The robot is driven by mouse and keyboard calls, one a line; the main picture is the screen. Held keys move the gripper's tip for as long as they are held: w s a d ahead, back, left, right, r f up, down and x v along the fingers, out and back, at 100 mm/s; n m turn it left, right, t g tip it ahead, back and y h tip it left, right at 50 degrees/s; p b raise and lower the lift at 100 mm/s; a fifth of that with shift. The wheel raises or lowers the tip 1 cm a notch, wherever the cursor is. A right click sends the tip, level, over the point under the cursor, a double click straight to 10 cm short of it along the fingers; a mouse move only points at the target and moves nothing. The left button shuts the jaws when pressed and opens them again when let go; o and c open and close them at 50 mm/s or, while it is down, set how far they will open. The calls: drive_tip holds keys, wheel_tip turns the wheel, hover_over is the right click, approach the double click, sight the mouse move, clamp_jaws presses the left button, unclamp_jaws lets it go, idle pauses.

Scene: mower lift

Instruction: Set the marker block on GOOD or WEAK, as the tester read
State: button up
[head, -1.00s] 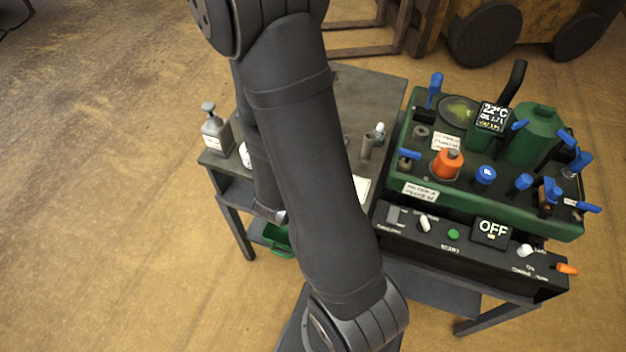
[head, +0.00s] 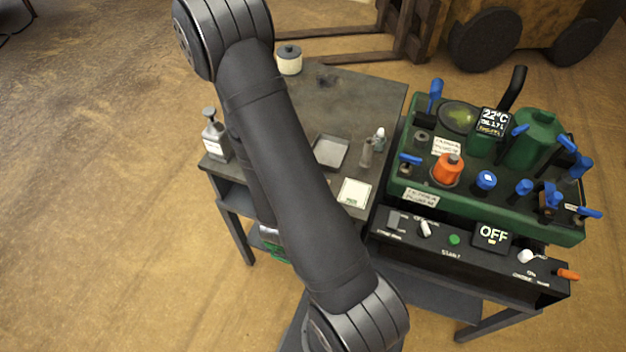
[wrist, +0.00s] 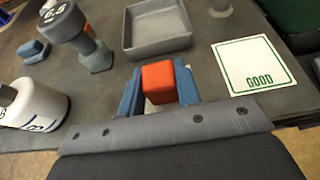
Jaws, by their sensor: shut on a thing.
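In the wrist view my gripper (wrist: 158,90) has its two blue fingers closed on the orange-red marker block (wrist: 158,80). A white card marked GOOD (wrist: 252,66) in green lies to the right of the block, apart from it; the head view shows the card on the bench (head: 355,192). No card marked WEAK can be read. A grey device with a small dark display (wrist: 57,16) stands at upper left; its digits are tilted and unclear. My arm hides the gripper and block in the head view.
A shallow grey tray (wrist: 155,30) lies beyond the block; it also shows in the head view (head: 331,152). A white jar (wrist: 35,103) is at left. The green machine (head: 415,195) and control panel reading OFF (head: 491,235) stand at right.

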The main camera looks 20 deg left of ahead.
drive_tip(key=shift+f, duration=0.25)
drive_tip(key=o, duration=1)
drive_tip(key=shift+f, duration=0.1)
drive_tip(key=shift+c, duration=0.2)
drive_tip(key=shift+r, duration=0.25)
drive_tip(key=v, duration=1.2)
drive_tip(key=shift+f, duration=0.1)
wheel_tip(320, 180, up, 20)
idle(1.3)
idle(2.2)
